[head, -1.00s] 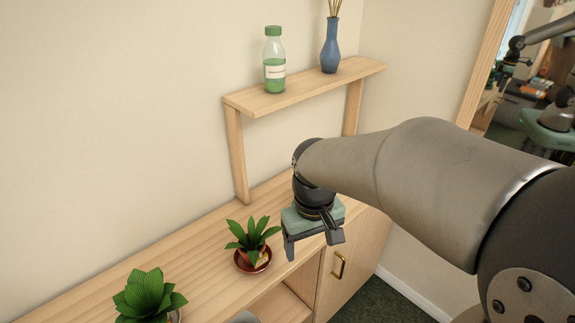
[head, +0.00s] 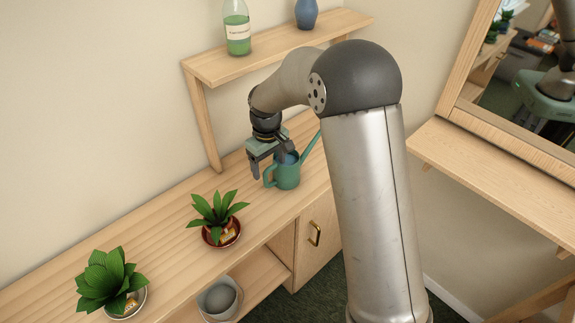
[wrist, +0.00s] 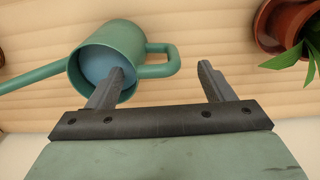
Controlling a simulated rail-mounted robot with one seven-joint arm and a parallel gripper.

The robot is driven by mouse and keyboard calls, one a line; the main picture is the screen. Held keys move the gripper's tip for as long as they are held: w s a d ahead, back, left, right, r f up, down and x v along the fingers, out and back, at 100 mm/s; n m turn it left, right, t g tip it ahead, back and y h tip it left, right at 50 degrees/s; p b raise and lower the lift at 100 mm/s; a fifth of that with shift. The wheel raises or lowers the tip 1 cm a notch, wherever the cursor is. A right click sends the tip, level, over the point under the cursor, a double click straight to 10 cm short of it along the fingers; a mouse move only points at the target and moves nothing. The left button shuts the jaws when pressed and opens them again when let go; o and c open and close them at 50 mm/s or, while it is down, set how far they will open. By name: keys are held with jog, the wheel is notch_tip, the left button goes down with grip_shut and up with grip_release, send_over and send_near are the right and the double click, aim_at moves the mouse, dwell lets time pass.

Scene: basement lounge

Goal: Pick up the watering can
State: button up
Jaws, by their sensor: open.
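The green watering can (head: 287,177) stands upright on the wooden cabinet top, its spout pointing up and right in the head view. In the wrist view the can (wrist: 125,38) is seen from above, with a blue-grey inside, its spout to the left and its looped handle (wrist: 172,57) to the right. My gripper (head: 271,166) is open and empty at the can. In the wrist view my gripper (wrist: 161,69) has its left finger over the can's opening and its right finger beyond the handle, so the handle appears between them. Contact cannot be told.
A potted plant (head: 219,220) in a red-brown pot stands left of the can, with another plant (head: 108,283) farther left. A raised shelf (head: 270,50) behind holds a green bottle (head: 237,30) and a blue vase (head: 306,13). A mirror frame (head: 465,70) is at right.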

jog(key=shift+d+f, duration=0.1)
jog(key=shift+f, duration=0.6)
jog(key=c, duration=1.6)
jog(key=shift+o, duration=0.2)
jog(key=shift+r, duration=0.15)
jog(key=shift+w+r, duration=0.1)
jog(key=shift+r, duration=0.45)
jog(key=s+a+r+b, duration=0.3)
jog(key=s+a+r, duration=0.2)
jog(key=s+r, duration=0.6)
jog(key=shift+s+a+r, duration=0.2)
jog(key=shift+s+r, duration=0.15)
jog(key=shift+s, duration=0.7)
